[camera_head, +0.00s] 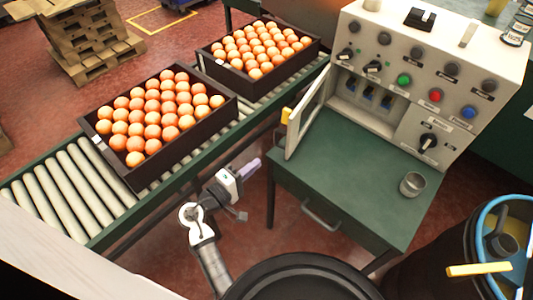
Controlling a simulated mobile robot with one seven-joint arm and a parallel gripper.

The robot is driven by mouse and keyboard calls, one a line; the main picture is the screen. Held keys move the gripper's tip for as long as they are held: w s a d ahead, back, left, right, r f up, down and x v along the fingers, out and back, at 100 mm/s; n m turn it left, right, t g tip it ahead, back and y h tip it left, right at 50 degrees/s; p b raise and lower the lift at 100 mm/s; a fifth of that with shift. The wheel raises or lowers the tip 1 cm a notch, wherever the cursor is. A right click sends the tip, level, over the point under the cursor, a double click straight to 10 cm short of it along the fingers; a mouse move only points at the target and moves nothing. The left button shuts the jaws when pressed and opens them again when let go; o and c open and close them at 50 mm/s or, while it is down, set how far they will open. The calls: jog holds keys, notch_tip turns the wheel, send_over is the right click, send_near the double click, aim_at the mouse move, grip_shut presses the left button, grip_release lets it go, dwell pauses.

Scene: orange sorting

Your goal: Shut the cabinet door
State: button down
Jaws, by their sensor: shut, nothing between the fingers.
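The cabinet (435,75) is a light grey control box with knobs and coloured buttons, standing on a green table (345,172). Its door (307,113) is a pale frame on the left side of the box. It stands open, swung out over the table, so blue switches (367,94) show in the opening. A yellow piece (286,115) sits on the door's outer side. My gripper (251,167) is shut and empty. It is left of the table and below the door in the picture, apart from both.
A roller conveyor (62,195) runs along the left with two dark crates of oranges, a near one (222,112) and a far one (315,55). A metal cup (412,184) stands on the table's right side. A dark bin with a blue rim (487,212) is at lower right.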

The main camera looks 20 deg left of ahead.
jog(key=p+x, duration=0.2)
jog(key=x, duration=0.7)
jog(key=shift+w, duration=0.35)
jog(key=shift+d, duration=0.25)
